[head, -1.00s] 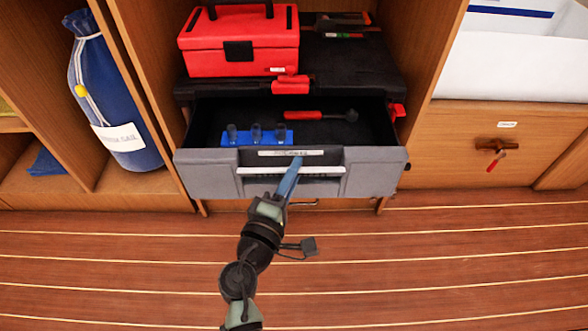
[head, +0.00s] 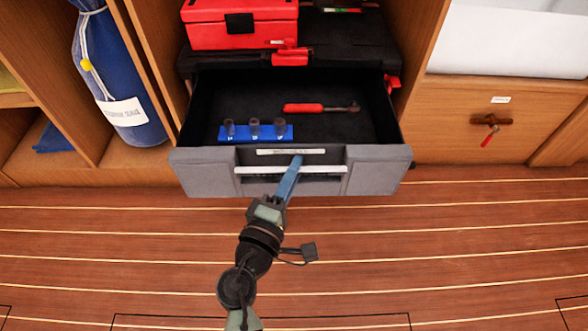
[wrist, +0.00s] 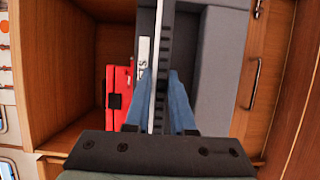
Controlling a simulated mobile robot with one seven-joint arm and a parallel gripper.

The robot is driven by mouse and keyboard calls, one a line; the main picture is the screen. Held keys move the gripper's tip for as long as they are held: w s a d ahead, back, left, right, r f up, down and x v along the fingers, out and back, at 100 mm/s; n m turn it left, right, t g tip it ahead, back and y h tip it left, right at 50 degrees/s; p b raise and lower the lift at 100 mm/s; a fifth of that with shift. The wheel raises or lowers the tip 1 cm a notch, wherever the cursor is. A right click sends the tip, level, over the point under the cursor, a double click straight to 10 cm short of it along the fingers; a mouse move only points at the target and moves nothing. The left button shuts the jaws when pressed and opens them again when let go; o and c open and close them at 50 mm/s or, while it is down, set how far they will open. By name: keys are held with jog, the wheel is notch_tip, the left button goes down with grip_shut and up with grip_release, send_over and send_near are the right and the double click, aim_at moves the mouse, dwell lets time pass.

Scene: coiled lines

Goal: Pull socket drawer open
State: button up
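The socket drawer (head: 205,172) is grey with a black inside and stands pulled out from the black chest in the cabinet bay. It holds a blue rail with several dark sockets (head: 254,131) and a red-handled ratchet (head: 318,107). My gripper (head: 294,166) is at the middle of the drawer front, at the pale handle bar (head: 250,170). In the wrist view the blue fingers of my gripper (wrist: 160,95) lie one on each side of the handle bar (wrist: 160,60), seemingly closed on it. The exact finger contact is hard to see.
A red toolbox (head: 240,27) stands on the black chest above the drawer. A blue bag (head: 115,85) stands in the left bay. A wooden drawer with a hanging red-tagged key (head: 489,129) is at right. The plank floor (head: 450,250) in front is clear.

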jog(key=o, duration=0.5)
jog(key=shift+c, duration=0.2)
jog(key=p+v, duration=0.3)
jog(key=v, duration=1)
jog(key=shift+p, duration=0.4)
